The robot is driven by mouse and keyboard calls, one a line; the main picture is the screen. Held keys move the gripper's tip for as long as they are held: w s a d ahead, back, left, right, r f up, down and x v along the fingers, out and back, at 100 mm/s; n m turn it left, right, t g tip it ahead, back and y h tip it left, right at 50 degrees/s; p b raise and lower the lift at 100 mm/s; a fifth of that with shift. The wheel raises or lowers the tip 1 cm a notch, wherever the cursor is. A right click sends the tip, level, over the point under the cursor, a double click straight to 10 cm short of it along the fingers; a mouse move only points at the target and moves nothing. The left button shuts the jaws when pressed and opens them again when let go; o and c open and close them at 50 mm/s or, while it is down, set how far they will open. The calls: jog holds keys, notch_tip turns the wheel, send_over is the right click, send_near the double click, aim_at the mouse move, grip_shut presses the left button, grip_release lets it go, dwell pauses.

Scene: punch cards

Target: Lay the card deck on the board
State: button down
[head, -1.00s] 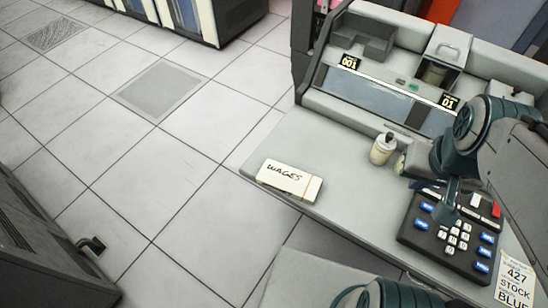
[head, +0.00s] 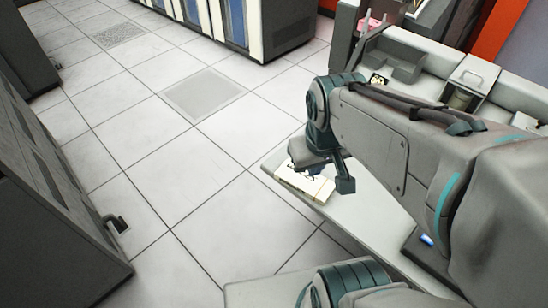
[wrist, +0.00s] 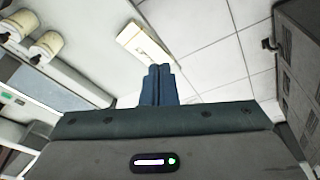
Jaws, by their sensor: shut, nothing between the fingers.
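I cannot pick out a separate board.
Two cream jars (wrist: 30,32) stand on the desk in the wrist view. A dark cabinet (head: 60,200) with a handle stands at the left. Tall cabinets (head: 245,25) stand at the back. The tiled floor (head: 150,160) between them is clear.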

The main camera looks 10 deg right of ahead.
jog(key=w+f+n+g+b, duration=0.25)
jog(key=w+f+n, duration=0.35)
jog(key=f+n, duration=0.45)
jog(key=n+b, duration=0.3)
jog(key=n, duration=1.1)
send_near(295, 188)
jog(key=s+a+r, duration=0.2)
jog(key=s+a, duration=0.1)
jog(key=s, duration=0.1)
notch_tip(295, 188, down, 10)
jog(key=b, duration=0.5)
jog(key=shift+w+d+r+p, duration=0.1)
jog(key=shift+w+d+p, duration=0.3)
jog(key=shift+w+d, duration=1)
